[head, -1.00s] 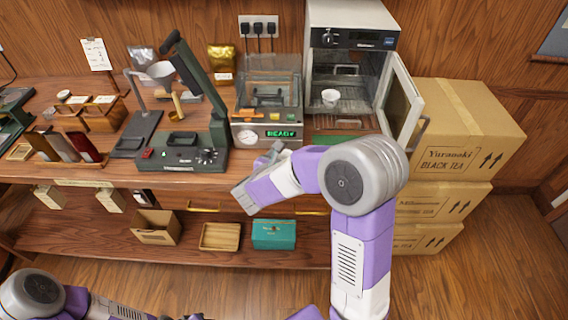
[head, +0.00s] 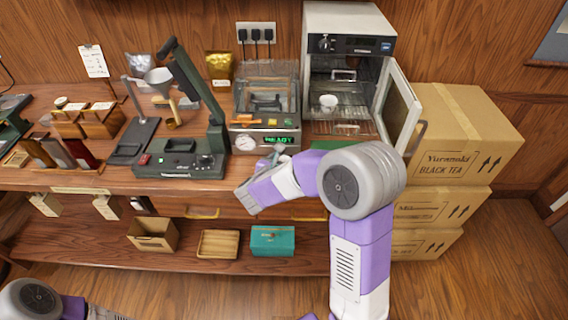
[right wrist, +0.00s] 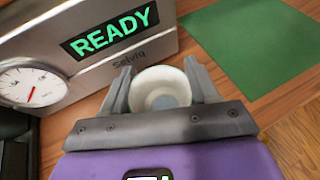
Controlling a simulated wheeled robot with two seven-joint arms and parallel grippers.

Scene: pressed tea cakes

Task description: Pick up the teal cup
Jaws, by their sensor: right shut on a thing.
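A small cup (right wrist: 161,90) sits between the fingers of my right gripper (right wrist: 163,92) in the right wrist view. Its pale inside and rim show; its outer colour is hidden there. In the head view my right gripper (head: 271,160) is at the counter's front, before the press with the READY display, and largely hides the cup. The gripper is shut on the cup. I cannot tell whether the cup is clear of the counter. My left arm shows at the lower left of the head view, its gripper out of frame.
The press (head: 266,115) stands just behind the gripper. A green mat (right wrist: 250,38) lies to the right of the cup. An open oven (head: 345,75) holds a white cup (head: 328,103); its door (head: 398,105) juts forward. Cartons (head: 455,145) stand at right.

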